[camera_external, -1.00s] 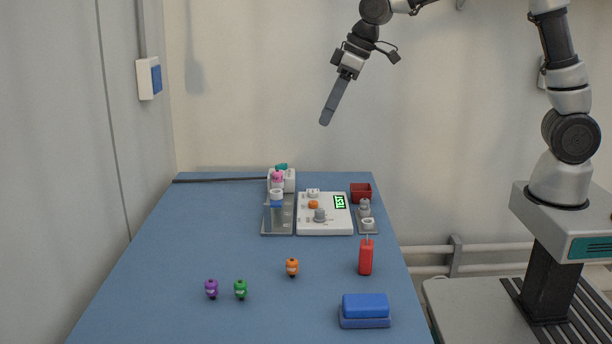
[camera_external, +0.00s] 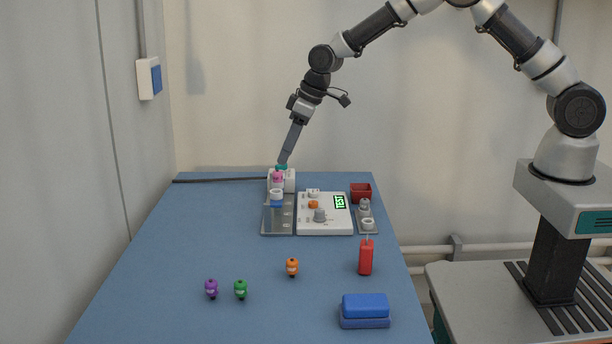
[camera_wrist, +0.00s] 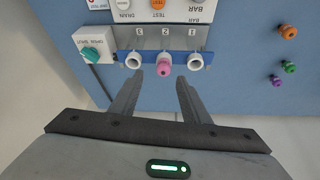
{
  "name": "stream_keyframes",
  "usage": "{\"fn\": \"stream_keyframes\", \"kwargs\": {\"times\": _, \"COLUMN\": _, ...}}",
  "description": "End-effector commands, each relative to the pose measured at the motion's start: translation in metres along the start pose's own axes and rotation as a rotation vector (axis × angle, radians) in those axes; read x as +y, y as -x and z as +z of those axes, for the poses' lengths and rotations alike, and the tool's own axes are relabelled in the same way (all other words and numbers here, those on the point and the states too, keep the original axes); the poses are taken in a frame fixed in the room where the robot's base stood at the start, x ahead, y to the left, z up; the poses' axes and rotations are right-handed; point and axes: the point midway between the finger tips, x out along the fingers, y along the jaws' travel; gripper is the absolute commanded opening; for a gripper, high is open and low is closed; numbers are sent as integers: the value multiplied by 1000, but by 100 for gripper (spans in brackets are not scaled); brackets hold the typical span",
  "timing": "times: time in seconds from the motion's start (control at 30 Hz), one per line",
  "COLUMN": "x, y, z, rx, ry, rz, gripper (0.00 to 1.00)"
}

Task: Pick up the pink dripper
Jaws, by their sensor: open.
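The pink dripper (camera_external: 277,177) sits at the back of the table; in the wrist view the pink dripper (camera_wrist: 165,68) is at the middle outlet, marked 2, of a numbered rack (camera_wrist: 176,42). White ring-shaped outlets 3 (camera_wrist: 134,60) and 1 (camera_wrist: 196,61) flank it. My gripper (camera_wrist: 160,77) is open and empty, its two fingers pointing toward the rack with the dripper between their lines. In the external view my gripper (camera_external: 283,160) is just above and behind the dripper, close to the teal knob. The exact height gap cannot be told.
A white valve box with a teal knob (camera_wrist: 91,54) stands beside the rack. Purple (camera_external: 211,287), green (camera_external: 241,289) and orange (camera_external: 292,266) drippers stand in front.

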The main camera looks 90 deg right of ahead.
Motion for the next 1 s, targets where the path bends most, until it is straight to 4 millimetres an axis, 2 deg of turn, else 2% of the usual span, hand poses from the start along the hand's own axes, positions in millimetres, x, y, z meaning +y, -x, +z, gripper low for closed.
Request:
{"fn": "stream_keyframes", "kwargs": {"times": 0.17, "x": -2, "y": -11, "z": 0, "rx": -1, "ry": 1, "rz": -1, "gripper": 42}}
{"fn": "stream_keyframes", "kwargs": {"times": 0.4, "x": -7, "y": -46, "z": 2, "rx": -2, "ry": 0, "rz": -1, "gripper": 42}}
{"fn": "stream_keyframes", "kwargs": {"times": 0.5, "x": -7, "y": -54, "z": 1, "rx": -1, "ry": 0, "rz": -1, "gripper": 42}}
{"fn": "stream_keyframes", "kwargs": {"times": 0.77, "x": -7, "y": -57, "z": 1, "rx": 0, "ry": 0, "rz": 0, "gripper": 42}}
{"fn": "stream_keyframes", "kwargs": {"times": 1.0, "x": -7, "y": -57, "z": 1, "rx": 0, "ry": 0, "rz": 0, "gripper": 4}}
